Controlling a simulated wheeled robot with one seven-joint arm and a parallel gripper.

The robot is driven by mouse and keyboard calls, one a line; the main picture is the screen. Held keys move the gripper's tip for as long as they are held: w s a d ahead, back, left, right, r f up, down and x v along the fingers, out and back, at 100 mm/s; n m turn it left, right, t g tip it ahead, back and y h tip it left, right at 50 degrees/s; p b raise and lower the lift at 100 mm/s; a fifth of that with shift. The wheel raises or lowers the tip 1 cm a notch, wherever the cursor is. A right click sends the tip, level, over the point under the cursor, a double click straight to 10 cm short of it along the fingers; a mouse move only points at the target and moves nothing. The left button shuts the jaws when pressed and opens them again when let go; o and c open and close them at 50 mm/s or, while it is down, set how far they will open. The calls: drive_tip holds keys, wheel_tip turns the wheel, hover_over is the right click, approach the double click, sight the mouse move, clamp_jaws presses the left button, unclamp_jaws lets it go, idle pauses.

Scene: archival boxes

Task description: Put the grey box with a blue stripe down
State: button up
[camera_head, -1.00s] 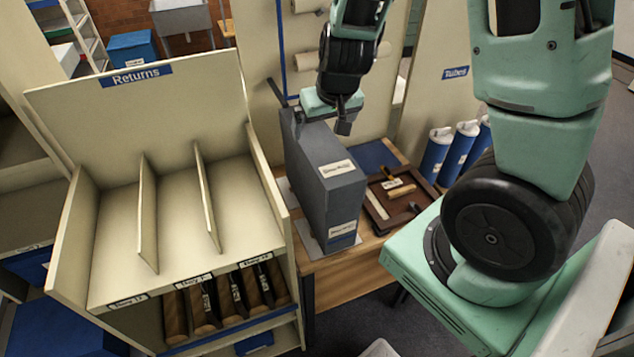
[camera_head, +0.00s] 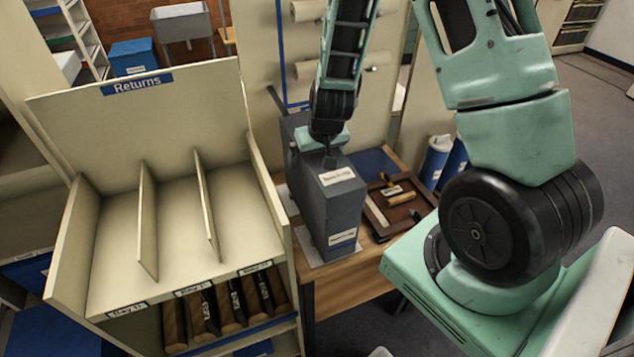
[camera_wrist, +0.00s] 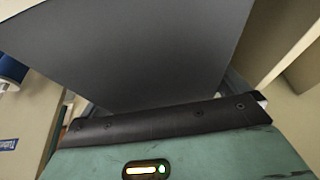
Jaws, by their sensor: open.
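The grey box (camera_head: 333,211) stands upright on a grey mat on the wooden table in the head view. It has white labels on its top and front. A blue stripe is hard to make out low on its front. My gripper (camera_head: 325,150) is at the box's top, around its middle. The jaws are open, but the fingertips are mostly hidden. In the wrist view, a broad grey face of the box (camera_wrist: 140,50) fills the area just beyond the dark gripper edge (camera_wrist: 165,120).
The cream Returns rack (camera_head: 100,200) with dividers stands close on the left. A brown tray (camera_head: 375,221) with small tools lies right of the box. Blue tubes (camera_head: 436,160) stand further right. A cream panel with rolls rises behind.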

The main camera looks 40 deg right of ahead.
drive_tip(key=shift+f, duration=0.1)
drive_tip(key=c, duration=1.9)
